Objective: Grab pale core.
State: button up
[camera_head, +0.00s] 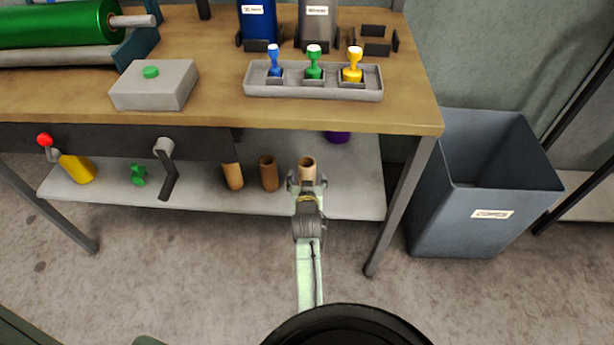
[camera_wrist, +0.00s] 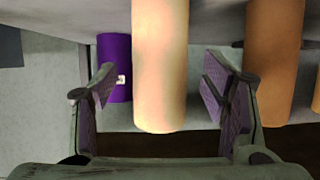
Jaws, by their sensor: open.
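The pale core (camera_wrist: 160,65) is a light tan tube between the two fingers of my open gripper (camera_wrist: 160,100) in the wrist view. Gaps show on both sides, so the fingers do not appear to touch it. In the head view the same core (camera_head: 307,167) shows at the end of my gripper (camera_head: 307,183), over the lower shelf under the bench. Its lower part is hidden by my gripper there.
A brown core (camera_head: 268,174) and an orange-tan core (camera_head: 232,177) stand to the left; the brown one is close by in the wrist view (camera_wrist: 273,65). A purple object (camera_wrist: 114,65) is on the other side. The bench top (camera_head: 210,115) overhangs the shelf (camera_head: 355,195). A grey bin (camera_head: 450,220) stands right.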

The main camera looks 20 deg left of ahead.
jog(key=shift+x, duration=1.45)
jog(key=shift+c, duration=0.2)
jog(key=c, duration=1.2)
